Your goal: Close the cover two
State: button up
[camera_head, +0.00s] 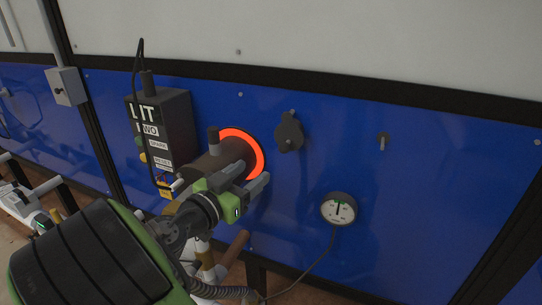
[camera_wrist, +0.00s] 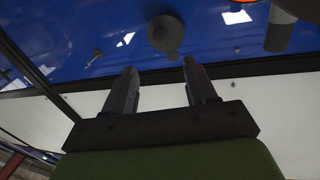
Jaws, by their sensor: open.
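A dark round cover (camera_head: 289,132) with a small tab sits on the blue wall, just right of the glowing orange-red ring (camera_head: 254,148). The cover also shows in the wrist view (camera_wrist: 165,34), beyond the gap between my fingers. A dark cylinder (camera_head: 212,162) stands out in front of the ring, and hides part of it. My gripper also shows in the wrist view (camera_wrist: 160,67).
A black labelled box (camera_head: 163,131) with a cable is on the wall left of the ring. A round gauge (camera_head: 338,209) with a hose is at lower right. A small hook-like fitting (camera_head: 382,141) is right of the cover. The blue wall between them is bare.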

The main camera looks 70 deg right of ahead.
aim_at(280, 150)
jog(key=x, duration=1.2)
jog(key=shift+d+f, duration=0.15)
jog(key=shift+d, duration=0.05)
jog(key=shift+c, duration=0.4)
grip_shut()
